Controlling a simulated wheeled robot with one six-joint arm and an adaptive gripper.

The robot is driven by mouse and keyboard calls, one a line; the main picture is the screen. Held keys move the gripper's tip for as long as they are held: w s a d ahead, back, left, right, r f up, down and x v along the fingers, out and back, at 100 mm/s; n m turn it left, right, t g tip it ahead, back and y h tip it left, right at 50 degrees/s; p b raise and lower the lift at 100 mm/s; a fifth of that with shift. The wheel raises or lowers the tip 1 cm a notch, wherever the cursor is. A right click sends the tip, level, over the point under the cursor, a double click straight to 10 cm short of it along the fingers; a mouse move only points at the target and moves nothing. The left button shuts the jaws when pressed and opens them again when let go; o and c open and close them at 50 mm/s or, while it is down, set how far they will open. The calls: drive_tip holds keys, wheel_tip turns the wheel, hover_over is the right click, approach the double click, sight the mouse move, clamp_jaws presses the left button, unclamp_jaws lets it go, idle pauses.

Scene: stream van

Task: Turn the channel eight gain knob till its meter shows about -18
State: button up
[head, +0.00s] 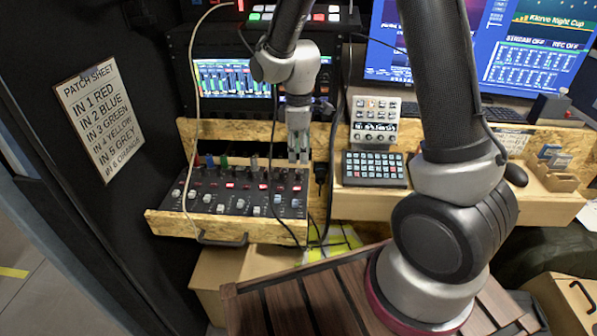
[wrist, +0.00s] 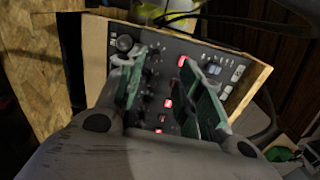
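The mixer (head: 235,190) lies in a plywood drawer, with coloured plugs along its back, small dark knobs, several red-lit buttons and pale buttons. My gripper (head: 298,150) points down over the mixer's right end. In the wrist view my gripper (wrist: 168,68) is open; its two green-padded fingers stand apart, with mixer panel and small dark knobs (wrist: 150,78) visible between them. I see nothing clamped. I cannot tell which knob is channel eight, nor whether a finger touches one. The meter screen (head: 225,78) shows green bars on blue; its right part is behind my arm and its values are unreadable.
A patch sheet (head: 100,112) hangs on the left wall. A button pad (head: 374,169) and a small grey control box (head: 373,117) stand right of the mixer. Black cables (head: 318,190) hang by the mixer's right end. A drawer handle (head: 222,240) sticks out in front.

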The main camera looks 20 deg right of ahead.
sight(298, 172)
drive_tip(key=shift+w+f+n, duration=0.1)
drive_tip(key=shift+w+n, duration=0.15)
drive_tip(key=shift+n, duration=0.15)
drive_tip(key=shift+a+f, duration=0.1)
drive_tip(key=shift+f, duration=0.1)
wheel_tip(298, 172, down, 7)
drive_tip(key=shift+f, duration=0.2)
drive_tip(key=shift+c, duration=0.2)
clamp_jaws()
